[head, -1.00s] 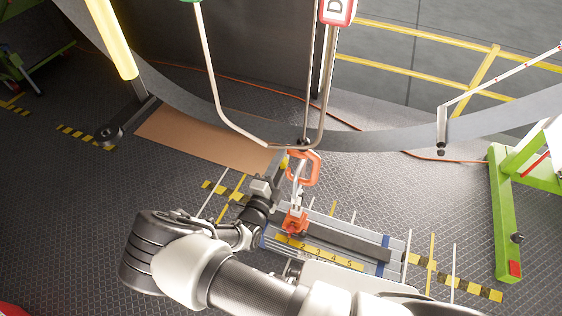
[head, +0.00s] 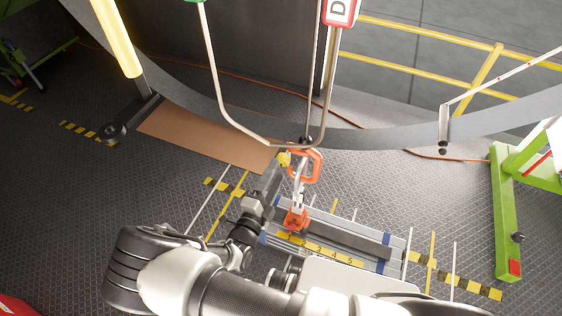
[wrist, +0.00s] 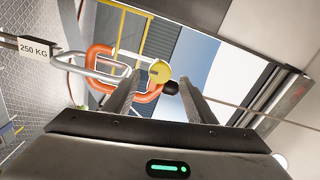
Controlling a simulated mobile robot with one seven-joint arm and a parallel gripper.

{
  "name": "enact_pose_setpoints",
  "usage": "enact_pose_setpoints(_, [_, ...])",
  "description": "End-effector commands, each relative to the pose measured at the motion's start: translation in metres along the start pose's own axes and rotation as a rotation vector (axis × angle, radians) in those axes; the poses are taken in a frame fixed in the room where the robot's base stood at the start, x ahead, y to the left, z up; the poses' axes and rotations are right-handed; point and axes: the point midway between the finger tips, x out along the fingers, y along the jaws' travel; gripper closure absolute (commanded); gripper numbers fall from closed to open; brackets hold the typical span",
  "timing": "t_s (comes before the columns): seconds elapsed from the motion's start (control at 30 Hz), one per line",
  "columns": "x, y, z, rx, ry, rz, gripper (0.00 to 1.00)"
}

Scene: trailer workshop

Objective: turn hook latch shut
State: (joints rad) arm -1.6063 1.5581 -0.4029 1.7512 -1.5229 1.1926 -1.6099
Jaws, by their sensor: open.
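Contact cannot be told. In the head view my gripper (head: 272,176) is just left of the hook.
A grey platform (head: 375,259) with a numbered yellow strip lies below the hook. A brown board (head: 205,135) lies behind left. A green stand (head: 505,220) is at right. The floor between is open.

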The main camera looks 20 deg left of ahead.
Motion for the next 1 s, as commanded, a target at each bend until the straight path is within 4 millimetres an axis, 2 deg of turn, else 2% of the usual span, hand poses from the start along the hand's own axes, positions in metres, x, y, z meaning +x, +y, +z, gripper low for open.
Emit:
enact_pose_setpoints(0.03, [-0.014, -0.002, 0.001, 0.0, -0.004, 0.0, 0.49])
enact_pose_setpoints(0.2, [-0.056, -0.001, 0.001, 0.0, -0.003, 0.0, 0.49])
enact_pose_setpoints(0.43, [-0.095, -0.001, 0.001, 0.001, -0.001, -0.002, 0.49])
enact_pose_setpoints(0.63, [-0.108, -0.001, 0.0, 0.0, 0.0, -0.002, 0.49])
enact_pose_setpoints(1.0, [-0.108, -0.001, 0.0, 0.0, 0.0, -0.002, 0.49])
